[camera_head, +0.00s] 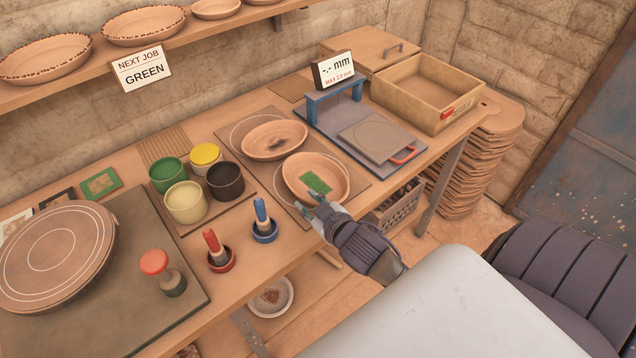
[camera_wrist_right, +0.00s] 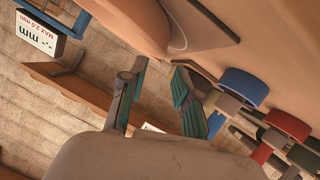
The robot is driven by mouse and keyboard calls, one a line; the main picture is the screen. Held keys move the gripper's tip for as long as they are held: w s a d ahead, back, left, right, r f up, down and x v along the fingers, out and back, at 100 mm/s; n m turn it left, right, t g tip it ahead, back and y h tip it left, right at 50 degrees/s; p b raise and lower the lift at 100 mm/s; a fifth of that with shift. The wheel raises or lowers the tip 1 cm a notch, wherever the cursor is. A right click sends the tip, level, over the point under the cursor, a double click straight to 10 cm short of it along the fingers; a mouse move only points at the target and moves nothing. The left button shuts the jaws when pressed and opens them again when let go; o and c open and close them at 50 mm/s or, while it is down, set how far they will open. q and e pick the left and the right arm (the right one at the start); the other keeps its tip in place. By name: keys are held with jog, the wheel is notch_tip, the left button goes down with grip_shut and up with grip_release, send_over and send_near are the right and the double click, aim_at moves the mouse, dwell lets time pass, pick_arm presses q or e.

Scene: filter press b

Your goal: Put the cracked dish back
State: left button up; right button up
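Two clay dishes lie on a board with white rings. The rear dish (camera_head: 262,131) has a dark mark on its floor; whether it is a crack is too small to tell. The front dish (camera_head: 331,168) has a green patch on its floor. My right gripper (camera_head: 314,205) is at the front dish's near rim; touching or apart, I cannot tell. In the right wrist view its fingers (camera_wrist_right: 160,72) are spread with nothing between them, and a clay dish (camera_wrist_right: 130,18) is just beyond the tips. My left gripper is not in view.
Paint pots (camera_head: 186,200) and the red and blue stampers (camera_head: 264,220) stand left of the dishes. A blue-framed gauge (camera_head: 335,97) and an open wooden box (camera_head: 425,90) with a red tag are to the right. Shelf dishes (camera_head: 143,27) sit above a "NEXT JOB GREEN" sign (camera_head: 142,68).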

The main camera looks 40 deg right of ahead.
jog(key=shift+v, duration=2.35)
jog(key=shift+s+a+f, duration=0.1)
jog(key=shift+s+f, duration=0.1)
jog(key=s+a+f+m+g+y, duration=0.1)
jog(key=s+a+f+g, duration=0.1)
jog(key=s+a+g, duration=0.45)
jog(key=s+a+f+g, duration=0.1)
jog(key=s+f+g, duration=0.25)
jog(key=s, duration=0.65)
notch_tip(320, 180, down, 27)
jog(key=s+g, duration=0.2)
jog(key=s, duration=0.1)
jog(key=s+d+f, duration=0.3)
jog(key=s+f, duration=1.1)
jog(key=s, duration=0.1)
jog(key=shift+f+g, duration=0.4)
